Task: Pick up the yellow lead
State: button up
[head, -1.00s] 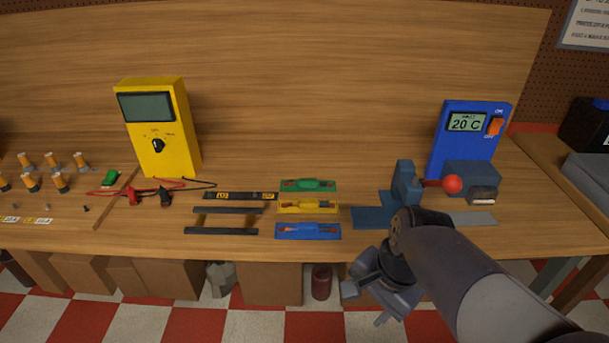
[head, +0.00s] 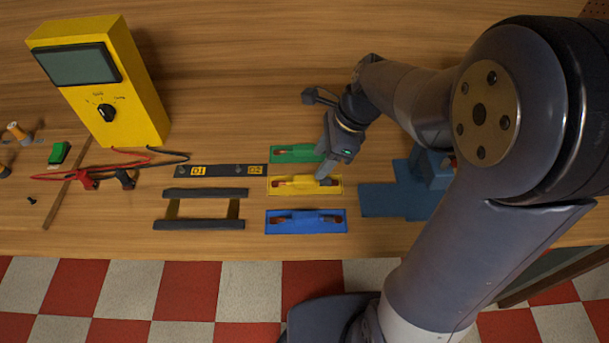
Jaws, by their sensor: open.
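The yellow lead (head: 296,185) lies in the middle of a row of three on the wooden bench, between a green lead (head: 292,153) and a blue lead (head: 305,221). It has a yellow flat body with reddish and grey ends. My gripper (head: 328,172) is open and points down over the right end of the yellow lead, also covering part of the green lead's right end. I cannot tell whether its fingers touch the yellow lead. Nothing shows between the fingers.
A blue fixture (head: 395,200) stands close right, partly hidden by my arm. Dark bars (head: 199,224) and a strip labelled D1 and D2 (head: 220,171) lie left. A yellow multimeter (head: 105,85) stands back left, its red probe (head: 85,180) in front.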

aim_at(306, 178)
jog(key=x, duration=0.7)
jog(key=shift+a+f, duration=0.1)
jog(key=shift+a, duration=0.1)
jog(key=shift+c, duration=0.4)
grip_shut()
notch_tip(306, 178, up, 10)
jog(key=shift+p, duration=0.35)
